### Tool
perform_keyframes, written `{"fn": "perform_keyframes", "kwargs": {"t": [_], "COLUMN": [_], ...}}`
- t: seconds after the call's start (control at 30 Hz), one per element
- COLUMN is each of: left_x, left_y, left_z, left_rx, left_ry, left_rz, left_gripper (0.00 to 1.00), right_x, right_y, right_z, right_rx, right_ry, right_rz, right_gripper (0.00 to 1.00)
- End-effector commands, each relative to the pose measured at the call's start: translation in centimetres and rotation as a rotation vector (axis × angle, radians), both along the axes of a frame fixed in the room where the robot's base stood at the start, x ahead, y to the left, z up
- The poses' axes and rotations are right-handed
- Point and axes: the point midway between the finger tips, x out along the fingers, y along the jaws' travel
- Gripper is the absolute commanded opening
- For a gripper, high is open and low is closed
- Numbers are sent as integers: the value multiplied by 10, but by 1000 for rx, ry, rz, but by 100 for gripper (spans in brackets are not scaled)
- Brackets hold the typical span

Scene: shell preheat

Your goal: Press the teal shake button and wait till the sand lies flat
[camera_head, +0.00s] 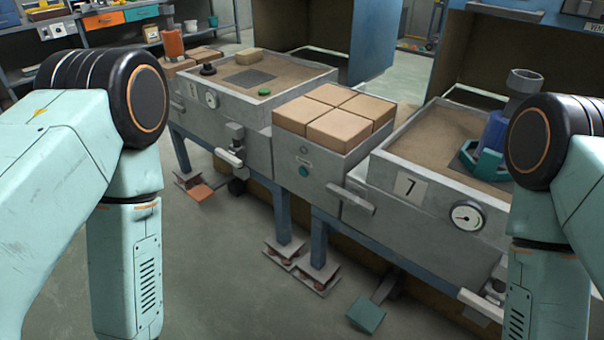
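A small round teal button (303,171) sits on the front face of the grey middle unit (311,190), below a label. Sand (440,137) fills the grey box marked 7 (416,205) at the right; its visible surface looks mostly level, and part is hidden by a blue and grey object standing in it. More sand (232,65) fills the grey box at the left, with a dark square patch in it. Both of my arms show at the picture's sides, pointing down, but neither gripper is in view. Nothing of mine is seen touching the button.
Tan blocks (335,113) cover the middle unit's top. A teal ring-like piece (482,160) lies in the right box. A lever handle (350,200) juts from the front. A teal pedal (365,315) is on the floor. The floor before the boxes looks mostly clear.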

Motion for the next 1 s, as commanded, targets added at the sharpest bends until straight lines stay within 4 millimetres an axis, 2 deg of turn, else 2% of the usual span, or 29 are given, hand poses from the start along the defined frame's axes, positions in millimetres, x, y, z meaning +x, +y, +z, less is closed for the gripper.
{"fn": "perform_keyframes", "kwargs": {"t": [0.07,0.4,1.0], "left_x": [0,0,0], "left_y": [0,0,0], "left_z": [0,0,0], "left_rx": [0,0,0], "left_ry": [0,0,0], "left_rz": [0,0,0], "left_gripper": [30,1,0], "right_x": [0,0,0], "right_y": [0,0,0], "right_z": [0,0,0], "right_rx": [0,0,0], "right_ry": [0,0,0], "right_rz": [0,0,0], "right_gripper": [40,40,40]}}
